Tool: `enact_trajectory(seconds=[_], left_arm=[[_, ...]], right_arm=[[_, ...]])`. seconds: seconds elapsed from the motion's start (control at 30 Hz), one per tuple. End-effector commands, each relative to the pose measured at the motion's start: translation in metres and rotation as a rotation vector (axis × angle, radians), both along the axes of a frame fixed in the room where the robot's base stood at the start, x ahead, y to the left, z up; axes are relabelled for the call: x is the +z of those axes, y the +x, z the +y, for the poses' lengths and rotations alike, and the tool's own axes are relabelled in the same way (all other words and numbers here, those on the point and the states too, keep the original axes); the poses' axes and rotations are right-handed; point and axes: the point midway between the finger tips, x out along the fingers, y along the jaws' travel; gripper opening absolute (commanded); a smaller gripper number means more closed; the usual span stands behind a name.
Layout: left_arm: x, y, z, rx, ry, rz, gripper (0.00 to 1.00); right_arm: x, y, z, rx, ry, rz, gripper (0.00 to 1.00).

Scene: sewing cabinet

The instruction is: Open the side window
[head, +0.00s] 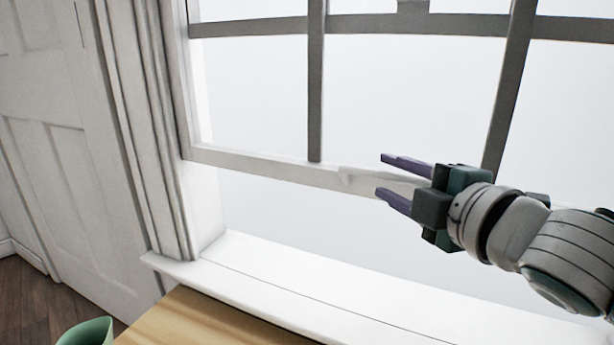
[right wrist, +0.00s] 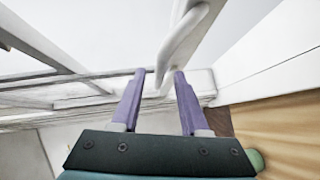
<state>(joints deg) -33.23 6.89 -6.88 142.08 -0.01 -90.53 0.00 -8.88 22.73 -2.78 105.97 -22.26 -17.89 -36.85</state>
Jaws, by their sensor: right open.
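The side window has a sash with grey bars, and its white bottom rail (head: 260,167) sits well above the white sill (head: 300,283). A bright open gap shows between rail and sill. A pale lift handle (head: 362,178) sticks out from the rail; a white curved piece, apparently this handle, also shows in the right wrist view (right wrist: 184,38). My right gripper (head: 382,174) is open, its purple fingers pointing left at the handle. In the right wrist view (right wrist: 160,72) the curved piece lies close by the fingertips; contact is unclear. My left gripper is not in view.
A wooden tabletop (head: 190,322) lies below the sill, with a green container (head: 88,332) at its left end. A white panelled door (head: 60,130) stands left of the window frame. The space above the sill is clear.

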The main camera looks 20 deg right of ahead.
Motion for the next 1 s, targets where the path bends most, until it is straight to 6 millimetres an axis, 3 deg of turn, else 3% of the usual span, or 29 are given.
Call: enact_trajectory(seconds=[0.2, 0.4, 1.0], left_arm=[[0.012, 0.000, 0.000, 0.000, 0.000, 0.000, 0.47], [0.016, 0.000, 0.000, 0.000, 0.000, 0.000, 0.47], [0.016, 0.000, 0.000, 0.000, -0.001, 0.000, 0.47]], right_arm=[[0.007, -0.042, 0.003, -0.001, 0.003, 0.004, 0.45], [0.010, -0.068, 0.005, 0.000, 0.002, 0.000, 0.45], [0.011, -0.076, 0.005, 0.000, 0.001, -0.001, 0.45]])
